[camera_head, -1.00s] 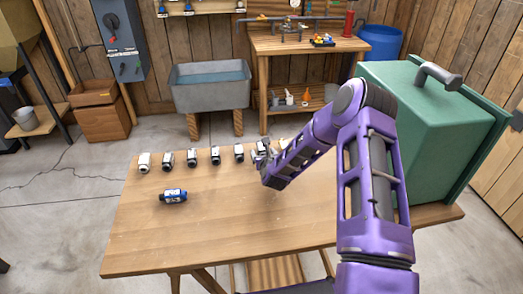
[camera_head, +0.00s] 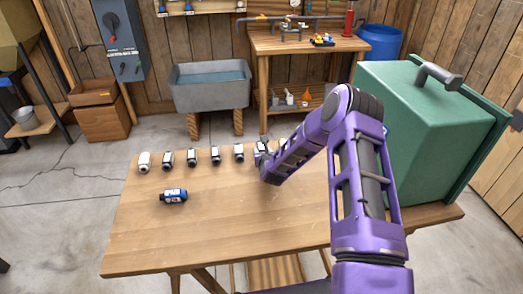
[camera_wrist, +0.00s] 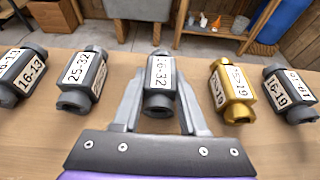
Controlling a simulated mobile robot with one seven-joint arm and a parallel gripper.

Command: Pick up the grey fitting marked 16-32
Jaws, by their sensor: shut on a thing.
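A grey fitting with a white label (camera_wrist: 160,73) is in the middle of the wrist view, between my two fingers. Its label ends in 6-32; the first digit is hard to read. My gripper (camera_wrist: 160,98) is shut on this fitting, one finger on each side. In the head view my gripper (camera_head: 263,156) is at the far edge of the wooden table, at the row's right part, and the arm partly hides the fitting there. I cannot tell whether the fitting is clear of the table.
Beside it stand a grey fitting marked 25-32 (camera_wrist: 82,78), a gold fitting ending in 19 (camera_wrist: 232,92), one marked 16-19 (camera_wrist: 290,94) and one marked 16-13 (camera_wrist: 22,75). A green case (camera_head: 430,130) stands right.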

